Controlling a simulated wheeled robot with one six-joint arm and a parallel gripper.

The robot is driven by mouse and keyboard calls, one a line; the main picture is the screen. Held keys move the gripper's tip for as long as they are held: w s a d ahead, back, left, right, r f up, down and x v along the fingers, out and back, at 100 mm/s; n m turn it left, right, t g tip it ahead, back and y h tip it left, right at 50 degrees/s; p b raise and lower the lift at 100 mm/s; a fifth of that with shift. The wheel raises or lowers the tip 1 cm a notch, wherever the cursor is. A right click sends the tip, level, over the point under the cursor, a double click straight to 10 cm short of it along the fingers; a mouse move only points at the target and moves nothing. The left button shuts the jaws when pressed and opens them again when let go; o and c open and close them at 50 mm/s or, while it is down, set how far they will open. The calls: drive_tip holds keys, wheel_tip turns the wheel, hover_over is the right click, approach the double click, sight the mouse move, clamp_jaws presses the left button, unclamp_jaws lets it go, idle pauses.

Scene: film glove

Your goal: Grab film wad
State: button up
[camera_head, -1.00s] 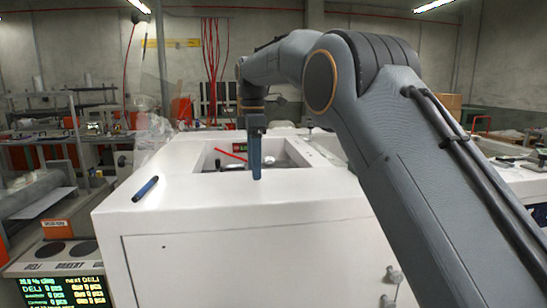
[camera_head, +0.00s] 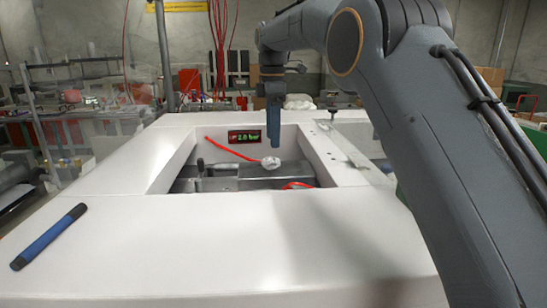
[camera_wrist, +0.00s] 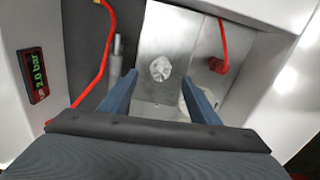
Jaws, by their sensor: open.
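The film wad (camera_head: 271,162) is a small whitish crumpled lump inside the recess of the white machine. In the wrist view the film wad (camera_wrist: 160,69) lies on a bare metal plate, ahead of the fingertips and roughly midway between them. My gripper (camera_head: 274,146) points down over the recess in the head view. In the wrist view my gripper (camera_wrist: 153,82) has its two blue fingers apart with nothing between them. A second pale item (camera_wrist: 195,101) shows partly behind the right finger; I cannot tell what it is.
The recess has white walls (camera_head: 170,160). A red hose (camera_wrist: 103,50) runs along its left side near a metal cylinder (camera_wrist: 115,60), and another red hose (camera_wrist: 222,48) is at right. A pressure display (camera_wrist: 36,76) reads 2.0 bar. A blue-black pen-like tool (camera_head: 48,236) lies on the machine top.

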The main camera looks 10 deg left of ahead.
sight(271, 156)
drive_tip(key=shift+w+d+f, duration=0.1)
drive_tip(key=shift+f, duration=0.25)
drive_tip(key=shift+s+a+f+p, duration=0.1)
drive_tip(key=shift+f+p, duration=0.45)
drive_tip(key=shift+f, duration=0.6)
drive_tip(key=shift+s+a+f+p, duration=0.15)
drive_tip(key=shift+f+p, duration=0.35)
drive_tip(key=shift+f, duration=0.7)
drive_tip(key=shift+s+a+f+p, duration=0.1)
drive_tip(key=shift+f+p, duration=0.45)
drive_tip(key=shift+f, duration=0.6)
drive_tip(key=c, duration=1.1)
